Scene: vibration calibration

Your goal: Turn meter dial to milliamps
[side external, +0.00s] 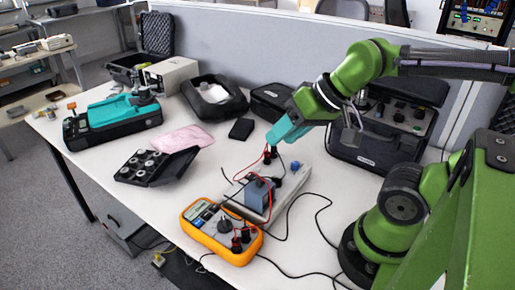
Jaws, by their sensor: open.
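The meter (222,231) is a yellow-orange handheld multimeter lying face up near the table's front edge. Its dark round dial (224,226) is around the middle of its face; the setting is too small to read. Dark and red plugs sit in its lower right part. My gripper (270,155) is at the end of the green arm with a teal wrist, pointing down behind the meter. It is above the far end of a grey device and apart from the meter. It is open, but its fingers are small and hard to make out against the dark and red leads.
A grey device with a blue-grey box (259,195) stands right behind the meter, with red and black cables around it. A black tray (155,166), a pink cloth (181,139) and a teal instrument (112,119) lie to the left. Open black cases line the back partition. White table left of the meter is clear.

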